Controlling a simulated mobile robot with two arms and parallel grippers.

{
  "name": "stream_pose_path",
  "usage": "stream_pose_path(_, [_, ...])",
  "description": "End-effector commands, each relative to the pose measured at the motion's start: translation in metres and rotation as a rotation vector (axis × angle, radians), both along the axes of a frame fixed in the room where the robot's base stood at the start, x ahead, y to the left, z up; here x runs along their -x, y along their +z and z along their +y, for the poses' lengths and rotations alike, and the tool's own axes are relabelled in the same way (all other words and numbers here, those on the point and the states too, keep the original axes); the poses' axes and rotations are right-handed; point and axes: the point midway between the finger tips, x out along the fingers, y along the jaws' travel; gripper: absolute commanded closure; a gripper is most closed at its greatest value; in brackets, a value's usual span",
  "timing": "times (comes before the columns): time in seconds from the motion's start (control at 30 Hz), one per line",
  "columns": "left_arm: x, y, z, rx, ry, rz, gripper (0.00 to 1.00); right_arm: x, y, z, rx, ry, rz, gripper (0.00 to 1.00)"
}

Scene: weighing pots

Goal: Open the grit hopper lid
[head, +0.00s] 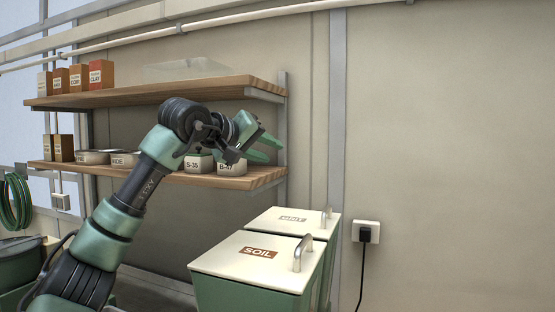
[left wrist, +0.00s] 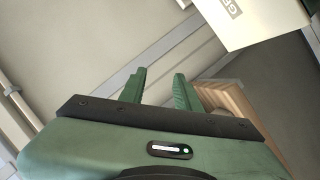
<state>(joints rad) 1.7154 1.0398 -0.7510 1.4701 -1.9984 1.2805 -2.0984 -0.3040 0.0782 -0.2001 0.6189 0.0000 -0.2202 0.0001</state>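The grit hopper's cream lid (head: 300,223) lies shut on its green bin, behind the soil hopper. Its GRIT label faces up, and a metal handle (head: 327,217) stands at its right end. In the left wrist view part of a cream lid (left wrist: 262,28) with a cut-off label shows at the upper right. My left gripper (head: 268,147) is open and empty, above and left of the lid, in front of the lower shelf's right end. Its two green fingers (left wrist: 158,88) stand apart in the left wrist view. My right gripper is not in view.
The soil hopper (head: 245,258) with its own handle (head: 303,254) stands in front. Wooden shelves hold boxes (head: 100,74) and labelled pots (head: 231,166) near my left arm. A wall socket with a plug (head: 365,232) is right of the hoppers. Space above the hopper lids is clear.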

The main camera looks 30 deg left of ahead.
Motion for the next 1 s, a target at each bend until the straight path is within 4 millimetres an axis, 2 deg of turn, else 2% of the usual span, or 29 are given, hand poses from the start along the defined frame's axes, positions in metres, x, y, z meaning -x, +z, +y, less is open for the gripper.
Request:
stream_pose_path(0.4, [-0.059, -0.013, -0.004, 0.005, -0.002, -0.001, 0.67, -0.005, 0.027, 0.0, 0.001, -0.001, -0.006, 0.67])
stream_pose_path(0.53, [-0.068, -0.017, -0.005, 0.004, -0.003, -0.002, 0.67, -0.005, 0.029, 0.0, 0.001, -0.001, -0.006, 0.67])
stream_pose_path(0.8, [-0.069, -0.018, -0.005, 0.004, -0.003, -0.003, 0.67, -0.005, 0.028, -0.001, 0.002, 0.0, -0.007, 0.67])
stream_pose_path(0.83, [-0.069, -0.018, -0.005, 0.004, -0.003, -0.003, 0.73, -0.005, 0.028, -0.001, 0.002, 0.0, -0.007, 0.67])
stream_pose_path(0.93, [-0.069, -0.018, -0.005, 0.004, -0.003, -0.003, 1.0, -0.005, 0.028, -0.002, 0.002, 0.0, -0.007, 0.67])
stream_pose_path(1.0, [-0.069, -0.018, -0.005, 0.005, -0.003, -0.004, 1.0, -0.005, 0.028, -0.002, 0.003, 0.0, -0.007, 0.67])
